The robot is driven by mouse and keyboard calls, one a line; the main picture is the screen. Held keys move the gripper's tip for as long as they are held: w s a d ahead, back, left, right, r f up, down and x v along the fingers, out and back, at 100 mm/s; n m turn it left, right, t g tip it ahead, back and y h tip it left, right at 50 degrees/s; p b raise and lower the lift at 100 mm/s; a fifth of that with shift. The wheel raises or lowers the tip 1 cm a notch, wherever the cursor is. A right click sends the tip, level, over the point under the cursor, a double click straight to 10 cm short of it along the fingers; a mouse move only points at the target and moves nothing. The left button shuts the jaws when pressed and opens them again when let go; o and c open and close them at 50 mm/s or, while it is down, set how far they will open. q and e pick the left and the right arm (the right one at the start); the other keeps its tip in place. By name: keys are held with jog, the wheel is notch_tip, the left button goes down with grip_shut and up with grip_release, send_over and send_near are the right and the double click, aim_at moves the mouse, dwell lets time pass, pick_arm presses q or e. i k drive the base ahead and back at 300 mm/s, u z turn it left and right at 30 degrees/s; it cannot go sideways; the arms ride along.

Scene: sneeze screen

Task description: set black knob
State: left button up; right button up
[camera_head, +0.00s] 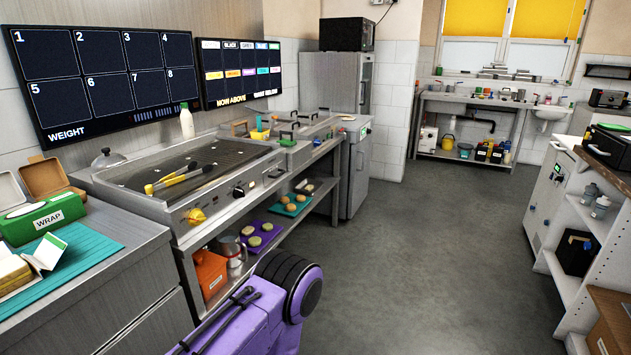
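The black knob (238,192) is on the front panel of the steel griddle (180,206), right of a larger yellow knob (196,216). It is small in the head view and its exact setting cannot be read. Nothing touches it. Neither of my grippers is in view.
A black handle (276,172) sits right of the knob. Below the griddle, a shelf holds an orange box (211,272), a steel jug (230,247) and a purple tray (259,236). A purple body with a black ribbed part fills the bottom centre. Grey floor (430,240) is clear to the right.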

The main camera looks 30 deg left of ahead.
aim_at(238, 192)
jog(key=i, duration=1.3)
jog(key=u, duration=1.2)
jog(key=i, duration=1.15)
jog(key=u, duration=0.95)
